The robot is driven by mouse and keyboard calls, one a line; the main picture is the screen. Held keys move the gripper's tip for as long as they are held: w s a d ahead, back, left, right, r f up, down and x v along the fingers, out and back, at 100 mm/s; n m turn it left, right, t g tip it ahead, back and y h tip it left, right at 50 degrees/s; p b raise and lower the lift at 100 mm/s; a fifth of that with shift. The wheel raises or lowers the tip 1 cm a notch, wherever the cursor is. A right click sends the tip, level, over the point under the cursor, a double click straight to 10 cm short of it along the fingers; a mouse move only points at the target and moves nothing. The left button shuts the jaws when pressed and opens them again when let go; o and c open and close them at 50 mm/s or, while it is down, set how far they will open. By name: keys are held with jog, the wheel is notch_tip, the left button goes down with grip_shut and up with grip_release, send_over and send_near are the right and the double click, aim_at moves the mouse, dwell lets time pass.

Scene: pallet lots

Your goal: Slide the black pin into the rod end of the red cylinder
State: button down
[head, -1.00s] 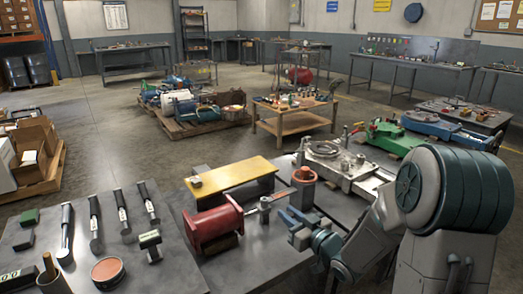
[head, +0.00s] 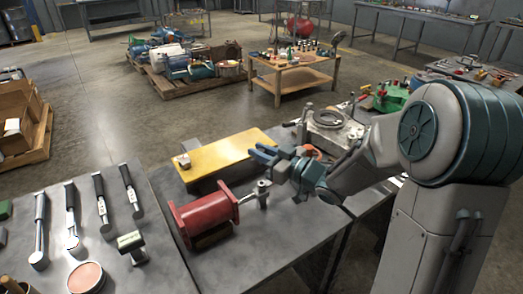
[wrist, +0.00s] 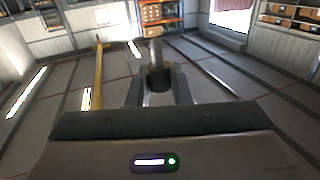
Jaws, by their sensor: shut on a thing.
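The red cylinder (head: 205,217) lies on the grey bench, its rod pointing right. Its grey rod end (head: 263,189) has an eye at the tip and stands clear of other things. My gripper (head: 262,153) is above and behind the rod end, over the right end of the yellow plate, apart from the cylinder. In the wrist view my gripper (wrist: 158,92) is shut on a dark round piece (wrist: 160,78), which looks like the black pin. The pin cannot be made out in the head view. The rod end's hole is too small to judge.
A yellow plate (head: 225,156) lies behind the cylinder, with a small grey block (head: 184,161) at its left. A grey metal fixture (head: 332,130) stands at the back right. Hammer-like tools (head: 72,220) and a round red-topped tin (head: 85,277) are at left. Bench between is clear.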

jog(key=shift+f+b, duration=2.1)
jog(key=shift+f, duration=0.8)
jog(key=shift+f+b, duration=1.15)
jog(key=shift+f, duration=0.6)
jog(key=c, duration=1.2)
grip_release()
jog(key=shift+c, duration=0.2)
jog(key=shift+d, duration=0.1)
jog(key=p+v, duration=0.3)
jog(key=v, duration=1)
jog(key=shift+s+d, duration=0.25)
jog(key=shift+r, duration=0.1)
